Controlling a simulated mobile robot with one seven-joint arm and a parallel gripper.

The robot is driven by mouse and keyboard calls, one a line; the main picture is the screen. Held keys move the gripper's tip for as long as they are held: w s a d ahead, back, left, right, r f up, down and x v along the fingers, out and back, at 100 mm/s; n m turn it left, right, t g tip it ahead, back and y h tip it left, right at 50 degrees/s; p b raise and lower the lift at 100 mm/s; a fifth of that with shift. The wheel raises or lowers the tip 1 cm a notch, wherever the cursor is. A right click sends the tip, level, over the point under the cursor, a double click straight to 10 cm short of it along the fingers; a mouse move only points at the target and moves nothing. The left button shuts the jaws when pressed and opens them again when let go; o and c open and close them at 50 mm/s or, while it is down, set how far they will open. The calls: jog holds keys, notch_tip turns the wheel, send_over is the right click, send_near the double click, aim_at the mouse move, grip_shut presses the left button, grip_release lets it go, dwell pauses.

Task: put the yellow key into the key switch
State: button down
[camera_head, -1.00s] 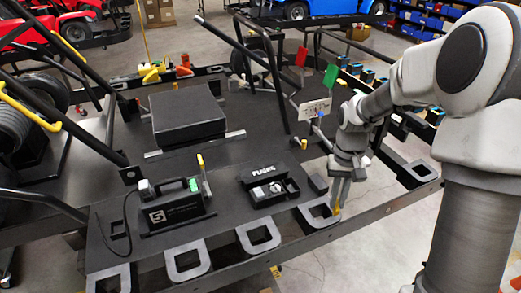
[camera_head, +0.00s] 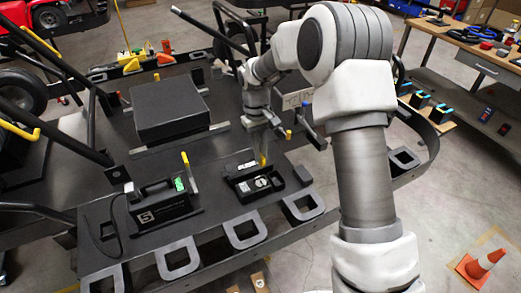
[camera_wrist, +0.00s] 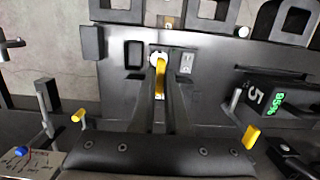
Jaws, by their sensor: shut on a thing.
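The yellow key (camera_head: 263,161) is between the fingertips of my gripper (camera_head: 265,151), which is shut on it. In the wrist view the key (camera_wrist: 160,78) sticks out past the fingers, its far end over a pale round piece that looks like the key switch (camera_wrist: 154,57). That piece also shows in the head view (camera_head: 262,183), inside an open black box with a white label. My gripper is above this box, pointing down. Whether the key's tip touches the switch or is in it, I cannot tell.
A black device with a green display (camera_head: 179,184) and a yellow-topped post stand left of the box. A large black block (camera_head: 170,108) is behind. Grey loop handles (camera_head: 244,231) line the front edge.

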aim_at(261, 166)
jog(key=shift+s, duration=0.1)
jog(key=shift+f+b, duration=1.8)
jog(key=shift+f, duration=1.1)
jog(key=shift+f+b, duration=0.9)
jog(key=shift+f, duration=0.6)
jog(key=c, duration=0.8)
grip_release()
jog(key=shift+c, duration=0.2)
jog(key=shift+r, duration=0.1)
notch_tip(261, 166, up, 17)
jog(key=w, duration=0.2)
jog(key=shift+w+a+p, duration=0.25)
jog(key=shift+a+p, duration=0.15)
jog(key=shift+a, duration=0.05)
jog(key=shift+r, duration=0.15)
